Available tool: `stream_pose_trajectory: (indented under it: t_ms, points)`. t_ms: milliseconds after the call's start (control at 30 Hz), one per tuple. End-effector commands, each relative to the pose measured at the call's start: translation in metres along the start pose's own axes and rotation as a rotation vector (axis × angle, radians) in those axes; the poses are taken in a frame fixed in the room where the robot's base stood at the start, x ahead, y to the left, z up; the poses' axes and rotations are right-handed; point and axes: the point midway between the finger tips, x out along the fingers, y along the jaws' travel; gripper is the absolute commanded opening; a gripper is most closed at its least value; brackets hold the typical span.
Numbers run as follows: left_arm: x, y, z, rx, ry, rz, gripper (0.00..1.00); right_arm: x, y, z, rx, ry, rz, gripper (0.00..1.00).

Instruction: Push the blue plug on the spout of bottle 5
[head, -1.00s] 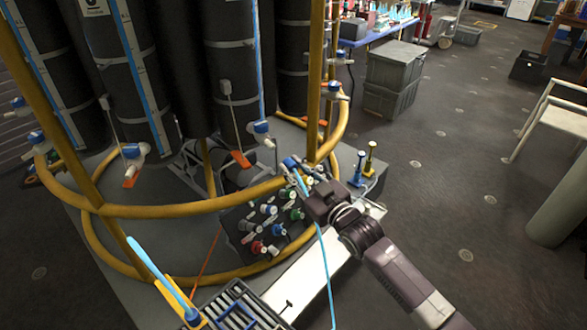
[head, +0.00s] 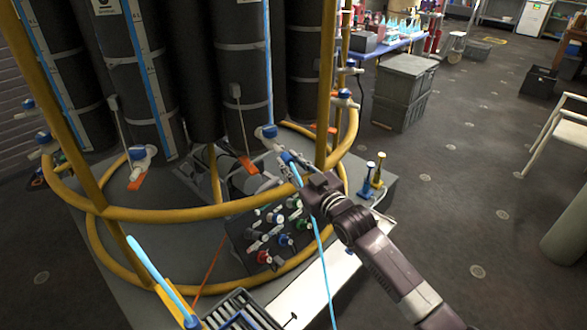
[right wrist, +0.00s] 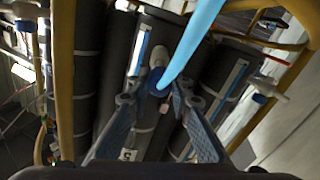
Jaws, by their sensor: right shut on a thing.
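The blue plug (head: 287,157) is at the upper end of a light blue hose (head: 318,240). My right gripper (head: 295,172) is shut on it. In the right wrist view the blue plug (right wrist: 158,89) shows between the fingertips (right wrist: 152,97), with the hose running up from it. A white spout with a blue cap (head: 268,133) on a black bottle (head: 240,75) is just above and left of the plug. A small gap seems to remain, but contact is hard to judge. I cannot read the bottle's number. My left gripper is out of view.
Yellow rails (head: 190,214) ring the bottles, close to my right gripper. Below is a dark panel with coloured knobs (head: 262,257). A blue and a yellow post (head: 366,180) stand right of it. Grey crates (head: 404,80) stand farther back; the floor at right is mostly open.

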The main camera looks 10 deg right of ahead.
Motion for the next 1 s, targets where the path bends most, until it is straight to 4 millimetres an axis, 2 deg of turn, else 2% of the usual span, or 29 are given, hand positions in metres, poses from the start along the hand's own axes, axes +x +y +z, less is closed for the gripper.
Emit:
stream_pose_trajectory:
  t_ms: [1000]
  points:
    - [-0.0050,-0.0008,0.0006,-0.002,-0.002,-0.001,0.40,0.0013,0.0001,-0.0018,0.000,-0.001,0.004,0.00]
